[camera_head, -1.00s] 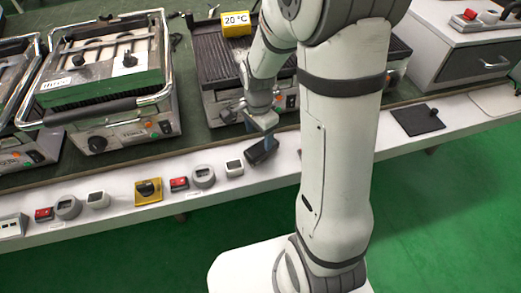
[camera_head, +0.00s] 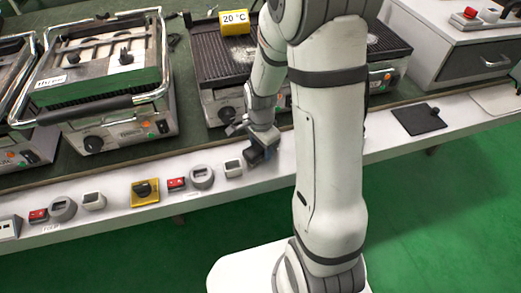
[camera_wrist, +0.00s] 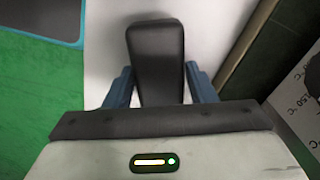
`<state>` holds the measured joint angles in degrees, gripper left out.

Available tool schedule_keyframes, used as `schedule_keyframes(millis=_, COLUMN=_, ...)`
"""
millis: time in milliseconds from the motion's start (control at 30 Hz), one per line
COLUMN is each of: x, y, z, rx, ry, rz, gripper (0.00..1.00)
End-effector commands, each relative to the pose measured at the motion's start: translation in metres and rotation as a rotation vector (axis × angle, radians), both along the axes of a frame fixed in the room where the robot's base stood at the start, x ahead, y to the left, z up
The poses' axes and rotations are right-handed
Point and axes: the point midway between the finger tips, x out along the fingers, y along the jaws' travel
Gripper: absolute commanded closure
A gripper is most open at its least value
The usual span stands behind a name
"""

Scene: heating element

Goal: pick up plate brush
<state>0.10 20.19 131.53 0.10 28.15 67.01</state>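The plate brush, as far as I can tell, is the dark block-like object (camera_head: 254,157) at the front of the white counter strip. In the wrist view its black, smooth, rounded top (camera_wrist: 157,55) lies between my two blue fingers. My gripper (camera_head: 262,142) is down at the brush in the head view and hides part of it. In the wrist view my gripper (camera_wrist: 160,85) has a finger on each side of the brush, with narrow gaps showing. The bristles, if any, are hidden.
A white display block (camera_head: 234,168), a round grey dial (camera_head: 202,177) and a red switch (camera_head: 176,184) stand left of the brush. Contact grills (camera_head: 100,90) stand behind. A black plate with a knob (camera_head: 420,119) lies to the right. The counter's front edge is close.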

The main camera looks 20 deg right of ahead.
Motion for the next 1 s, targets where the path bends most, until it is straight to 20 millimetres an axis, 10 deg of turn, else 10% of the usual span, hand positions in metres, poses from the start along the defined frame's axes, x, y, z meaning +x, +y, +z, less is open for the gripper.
schedule_keyframes(millis=433, x=0.0, y=0.0, z=0.0, rx=0.0, ry=0.0, rz=-0.001, gripper=0.86)
schedule_keyframes(millis=633, x=0.0, y=-0.001, z=0.003, rx=-0.001, ry=-0.001, rz=-0.001, gripper=0.86)
schedule_keyframes(millis=1000, x=0.001, y=-0.001, z=0.07, rx=-0.001, ry=-0.004, rz=-0.002, gripper=0.86)
